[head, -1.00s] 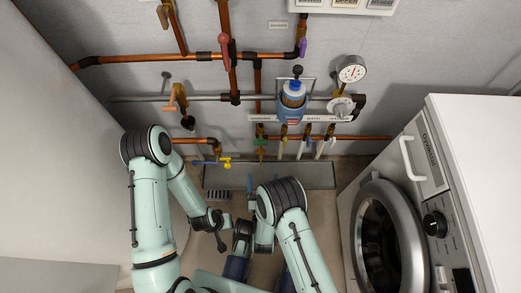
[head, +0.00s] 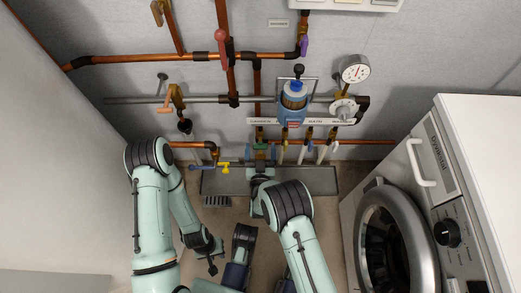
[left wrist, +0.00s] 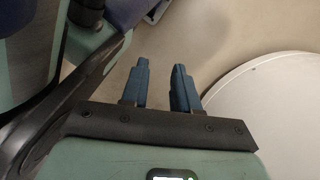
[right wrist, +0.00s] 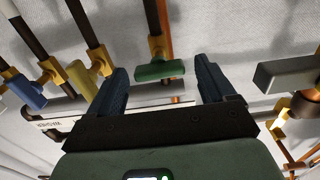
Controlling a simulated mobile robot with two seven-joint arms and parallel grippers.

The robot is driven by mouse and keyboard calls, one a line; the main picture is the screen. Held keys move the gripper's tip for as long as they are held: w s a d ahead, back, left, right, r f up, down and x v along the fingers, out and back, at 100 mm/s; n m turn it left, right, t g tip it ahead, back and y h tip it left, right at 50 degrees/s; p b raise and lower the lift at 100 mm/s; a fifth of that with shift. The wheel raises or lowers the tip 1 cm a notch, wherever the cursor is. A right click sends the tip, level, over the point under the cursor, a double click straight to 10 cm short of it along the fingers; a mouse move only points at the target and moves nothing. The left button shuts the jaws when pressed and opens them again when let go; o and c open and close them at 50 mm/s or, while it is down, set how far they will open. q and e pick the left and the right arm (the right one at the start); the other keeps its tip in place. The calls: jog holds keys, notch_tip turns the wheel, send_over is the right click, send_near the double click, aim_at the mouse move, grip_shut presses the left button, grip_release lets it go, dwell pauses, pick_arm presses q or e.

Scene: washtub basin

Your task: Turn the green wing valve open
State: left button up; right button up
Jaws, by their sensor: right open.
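The green wing valve (head: 261,146) sits on the low pipework below the labelled strip in the head view. In the right wrist view its green handle (right wrist: 160,71) lies crosswise between my open fingers, slightly beyond the gap's middle, with visible space on both sides. My right gripper (head: 260,155) is just in front of the valve; it also shows open and empty in the right wrist view (right wrist: 162,82). I see no contact with the handle. My left gripper (head: 212,262) hangs low at the left, away from the pipes. Its fingers are apart and empty in the left wrist view (left wrist: 160,82).
A trough (head: 320,180) runs below the pipes. A washing machine (head: 440,190) stands at right.

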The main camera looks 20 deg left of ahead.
jog(key=c, duration=1.1)
jog(key=shift+o, duration=0.2)
